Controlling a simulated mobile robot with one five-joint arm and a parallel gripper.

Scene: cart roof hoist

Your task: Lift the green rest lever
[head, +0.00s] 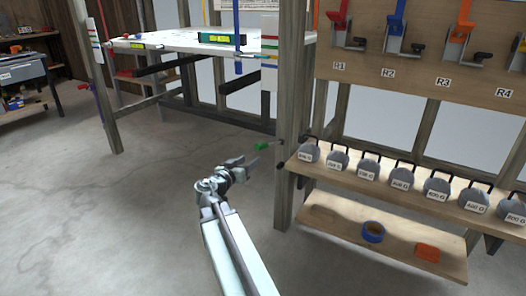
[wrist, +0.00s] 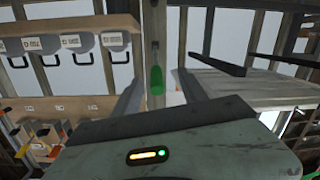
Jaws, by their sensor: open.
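The green rest lever (head: 262,146) sticks out to the left from the wooden post (head: 289,120), at about the height of the weight shelf. My gripper (head: 249,163) is just below and left of the lever in the head view, open and empty. In the wrist view, the green lever handle (wrist: 156,79) shows upright near the picture's middle, between my two grey fingers (wrist: 157,92) in the picture. It appears beyond the fingertips, with no contact visible. The exact gap in depth cannot be told.
A shelf of labelled grey weights (head: 368,170) stands right of the post. A lower shelf holds blue tape (head: 373,232) and an orange item (head: 428,252). Hooks with coloured levers hang above. A raised white panel (head: 180,40) is behind. The floor at left (head: 100,210) is clear.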

